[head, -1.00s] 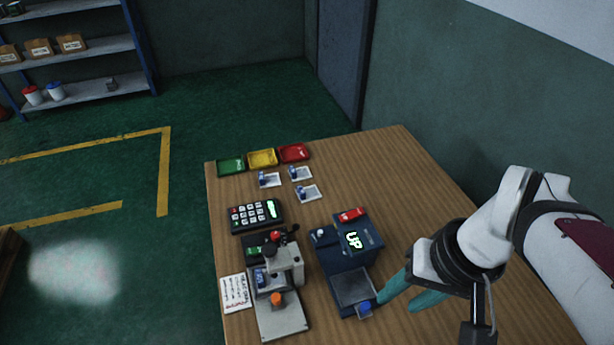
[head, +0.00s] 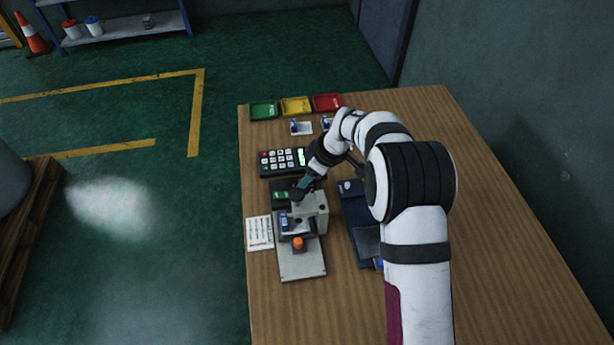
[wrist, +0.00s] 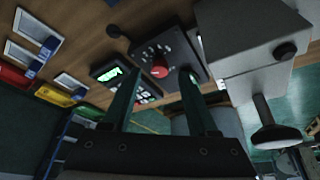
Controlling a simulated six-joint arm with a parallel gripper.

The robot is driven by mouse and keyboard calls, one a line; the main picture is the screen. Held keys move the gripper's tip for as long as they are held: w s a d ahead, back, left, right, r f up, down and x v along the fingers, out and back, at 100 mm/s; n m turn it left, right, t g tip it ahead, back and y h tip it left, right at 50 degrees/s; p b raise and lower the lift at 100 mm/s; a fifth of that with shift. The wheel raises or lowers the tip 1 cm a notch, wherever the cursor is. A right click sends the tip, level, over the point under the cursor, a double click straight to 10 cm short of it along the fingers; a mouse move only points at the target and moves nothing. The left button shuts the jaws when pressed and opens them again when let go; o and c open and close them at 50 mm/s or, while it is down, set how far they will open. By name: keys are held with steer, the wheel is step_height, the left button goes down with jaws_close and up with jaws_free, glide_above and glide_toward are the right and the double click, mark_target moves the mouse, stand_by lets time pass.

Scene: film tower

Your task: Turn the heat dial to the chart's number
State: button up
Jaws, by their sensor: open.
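The red heat dial (wrist: 160,71) sits on a black panel (wrist: 148,52) with tick marks around it. In the head view the panel (head: 281,187) stands behind the grey press, and the dial is hidden by my gripper (head: 302,186). In the wrist view my gripper (wrist: 160,78) is open, its two green fingers pointing towards the panel with the dial showing between their tips. I cannot tell whether they touch it. The white chart card (head: 259,233) lies left of the press; its print is too small to read.
The grey press (head: 314,207) with an orange knob (head: 298,243) stands right in front of the panel. A keypad (head: 270,163) lies behind it. A blue machine (head: 355,205) is partly behind my arm. Coloured trays (head: 296,106) line the back. The table's right side is clear.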

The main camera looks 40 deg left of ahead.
steer(key=shift+x, duration=0.9)
jaws_close()
